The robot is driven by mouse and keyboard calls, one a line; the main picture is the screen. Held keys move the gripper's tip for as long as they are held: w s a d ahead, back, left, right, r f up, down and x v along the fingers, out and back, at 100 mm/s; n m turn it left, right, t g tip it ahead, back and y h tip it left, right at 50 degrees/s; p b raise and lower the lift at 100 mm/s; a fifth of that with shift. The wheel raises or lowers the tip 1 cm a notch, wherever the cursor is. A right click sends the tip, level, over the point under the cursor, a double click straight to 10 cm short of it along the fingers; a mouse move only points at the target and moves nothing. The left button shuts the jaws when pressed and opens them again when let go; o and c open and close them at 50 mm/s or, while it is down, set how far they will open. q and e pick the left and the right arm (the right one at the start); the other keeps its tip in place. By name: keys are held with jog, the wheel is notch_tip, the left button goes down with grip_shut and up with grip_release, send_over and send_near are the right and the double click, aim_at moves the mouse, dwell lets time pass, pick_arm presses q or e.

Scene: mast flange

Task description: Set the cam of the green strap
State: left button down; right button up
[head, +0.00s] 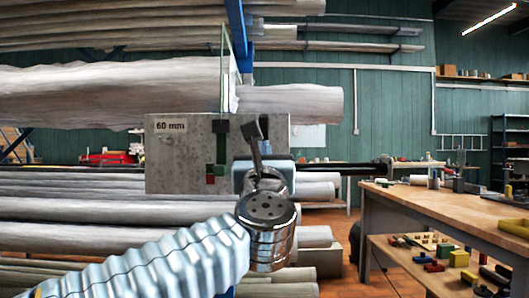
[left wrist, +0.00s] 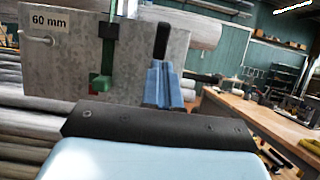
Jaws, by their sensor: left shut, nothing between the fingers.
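A grey block (head: 172,165) labelled "60 mm" stands in the middle of the head view and at the upper left of the left wrist view (left wrist: 62,65). The green strap (head: 224,70) runs up from its face.
Long wrapped rolls (head: 110,92) lie on racks behind and below the block. A blue post (head: 238,35) rises above it. A wooden workbench (head: 455,210) with several blocks on its lower shelf stands at the right. Open floor shows between rack and bench.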

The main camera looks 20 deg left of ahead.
aim_at(262, 124)
pick_arm(q)
jog(key=p+x, duration=0.2)
jog(key=x, duration=0.4)
jog(key=shift+w+a+r, duration=0.1)
jog(key=shift+w+r, duration=0.15)
jog(key=shift+r, duration=0.05)
jog(key=shift+p+x, duration=0.45)
jog(key=shift+x, duration=0.35)
jog(key=shift+f, duration=0.1)
jog(key=shift+w, duration=0.1)
jog(key=x, duration=0.2)
jog(key=r+x, duration=0.1)
jog(key=x, duration=0.1)
jog(key=shift+p, duration=0.35)
jog(key=shift+r, duration=0.1)
